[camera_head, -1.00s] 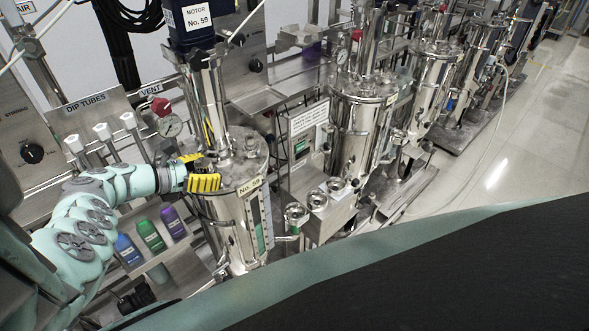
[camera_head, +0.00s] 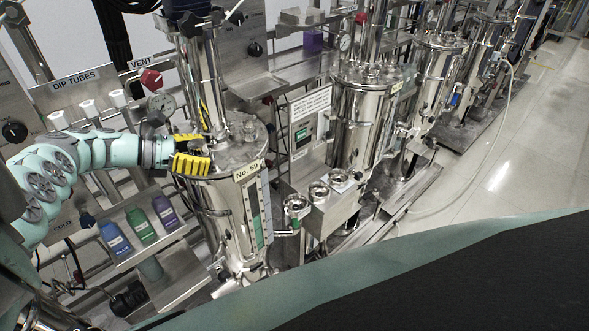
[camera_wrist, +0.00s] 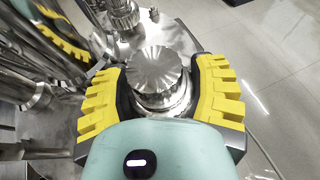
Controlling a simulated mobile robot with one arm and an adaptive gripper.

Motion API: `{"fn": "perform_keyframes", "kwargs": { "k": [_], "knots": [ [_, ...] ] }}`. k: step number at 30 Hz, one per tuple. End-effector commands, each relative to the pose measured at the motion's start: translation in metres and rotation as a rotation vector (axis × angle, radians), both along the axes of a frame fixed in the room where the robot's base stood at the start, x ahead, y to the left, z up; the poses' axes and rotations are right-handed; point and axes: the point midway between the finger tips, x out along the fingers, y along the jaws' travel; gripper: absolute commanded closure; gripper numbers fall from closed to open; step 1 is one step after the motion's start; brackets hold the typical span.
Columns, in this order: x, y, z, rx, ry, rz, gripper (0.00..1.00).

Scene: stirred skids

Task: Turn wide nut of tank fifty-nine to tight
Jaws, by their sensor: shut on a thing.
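Tank fifty-nine (camera_head: 222,205) is the upright steel tank with the "No. 59" label (camera_head: 249,170) on its rim. My gripper (camera_head: 188,153) is at the left side of its lid, with yellow ribbed fingers. In the wrist view, the wide nut (camera_wrist: 155,66) is a broad, round, silver cap with ridges, upright between my fingers (camera_wrist: 158,92). My gripper is shut on it, one finger on each side. In the head view the fingers hide the nut. I cannot tell how tight it is.
A narrower ribbed fitting (camera_wrist: 122,14) stands close behind the nut. A steel column (camera_head: 203,85) rises from the lid. Coloured bottles (camera_head: 140,225) sit below my arm. Open floor lies right.

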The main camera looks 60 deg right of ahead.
Motion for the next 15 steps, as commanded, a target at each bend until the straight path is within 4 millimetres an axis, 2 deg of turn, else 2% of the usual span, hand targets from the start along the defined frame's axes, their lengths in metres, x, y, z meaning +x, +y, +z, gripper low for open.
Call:
{"fn": "perform_keyframes", "kwargs": {
  "k": [8,9,15],
  "knots": [
    [-0.0007,-0.0007,-0.0011,0.003,-0.003,-0.003,0.75],
    [-0.0007,-0.0007,-0.0011,0.003,-0.003,-0.003,0.36],
    [-0.0007,-0.0007,-0.0007,0.002,-0.002,-0.001,0.15]
  ]
}}
